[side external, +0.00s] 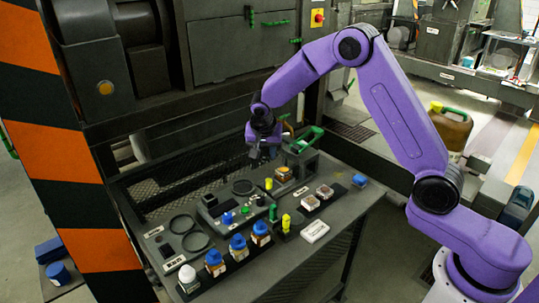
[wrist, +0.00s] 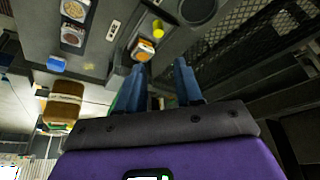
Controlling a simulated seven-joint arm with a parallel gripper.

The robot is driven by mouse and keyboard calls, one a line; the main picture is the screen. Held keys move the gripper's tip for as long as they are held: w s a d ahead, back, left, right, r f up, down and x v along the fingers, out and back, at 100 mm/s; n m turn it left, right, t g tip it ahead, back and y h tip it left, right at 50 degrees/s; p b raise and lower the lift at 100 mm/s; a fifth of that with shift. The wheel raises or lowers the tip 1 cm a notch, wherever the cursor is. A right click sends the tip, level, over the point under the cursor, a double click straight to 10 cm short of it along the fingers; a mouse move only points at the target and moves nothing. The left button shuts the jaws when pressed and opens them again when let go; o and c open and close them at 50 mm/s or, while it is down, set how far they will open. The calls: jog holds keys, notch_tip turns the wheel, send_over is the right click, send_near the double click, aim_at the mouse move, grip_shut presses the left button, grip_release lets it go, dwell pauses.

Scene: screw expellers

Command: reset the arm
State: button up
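My gripper (side external: 262,154) hangs from my purple arm above the back edge of the dark work table (side external: 285,268), beside a green-handled container (side external: 304,145). In the wrist view my gripper's two blue fingers (wrist: 160,72) stand apart with a gap between them. I see nothing held in the gap. An orange-topped container (side external: 284,173) sits on the table near my gripper; it also shows beyond the fingertips in the wrist view (wrist: 143,48). A yellow cylinder (side external: 269,184) is close by.
Several bottles with blue or white caps (side external: 238,246) line the table's front left. A control panel (side external: 228,208), small sample dishes (side external: 325,191), a blue block (side external: 359,180) and a white card (side external: 314,231) share the tabletop. Dark machinery (side external: 240,50) stands behind. The air above the table's front is clear.

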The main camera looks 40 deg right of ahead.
jog(key=s+a+r+n+y, duration=0.1)
jog(key=s+a+r+n, duration=0.15)
jog(key=s, duration=0.35)
jog(key=s+a+r+n, duration=0.2)
jog(key=s+n, duration=0.2)
jog(key=s, duration=0.2)
jog(key=s+a+r+n+y, duration=0.1)
jog(key=s+a+r+n, duration=0.25)
jog(key=s, duration=0.25)
jog(key=s+d+n+g, duration=0.1)
jog(key=s+n, duration=0.3)
jog(key=s, duration=0.4)
jog(key=s+d+n+g+y, duration=0.1)
jog(key=s+d+n, duration=0.2)
jog(key=s, duration=0.5)
jog(key=s+d+n+g, duration=0.1)
jog(key=s+n, duration=0.3)
jog(key=s, duration=0.4)
jog(key=shift+s+d+r+n+y, duration=0.3)
jog(key=shift+d+r, duration=0.1)
jog(key=shift+d, duration=0.1)
